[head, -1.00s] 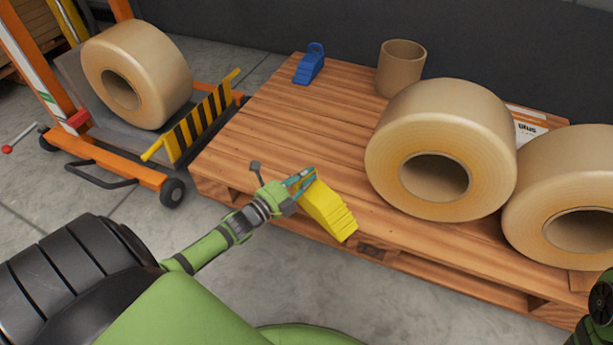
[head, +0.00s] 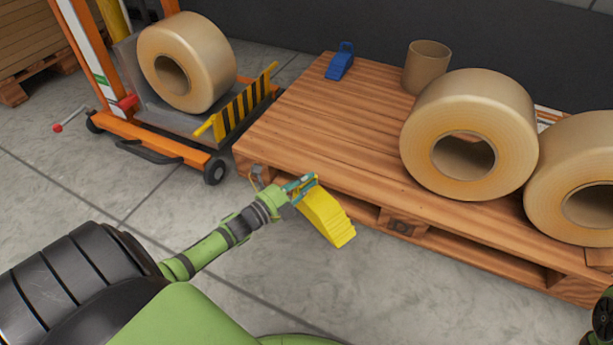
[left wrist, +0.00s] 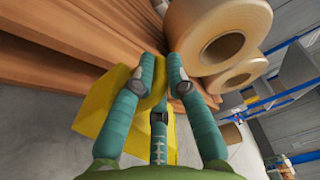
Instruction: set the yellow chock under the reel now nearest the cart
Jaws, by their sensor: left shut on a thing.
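My left gripper (head: 300,187) is shut on the yellow chock (head: 325,217), a stepped wedge. It holds the chock tilted, just off the pallet's front edge, with floor behind it in the picture. In the left wrist view the teal fingers (left wrist: 160,75) grip the chock (left wrist: 95,108). One tan reel (head: 468,135) stands on the wooden pallet (head: 340,125), left of a second reel (head: 575,180). A third reel (head: 187,62) sits on the orange cart (head: 150,135) at the left. My right gripper is not seen; only a dark arm part shows at the right edge.
A blue chock (head: 340,62) and a brown cardboard tube (head: 427,67) stand at the pallet's back. A black-and-yellow striped barrier (head: 240,105) stands between the cart's reel and the pallet. The pallet's left and middle are bare.

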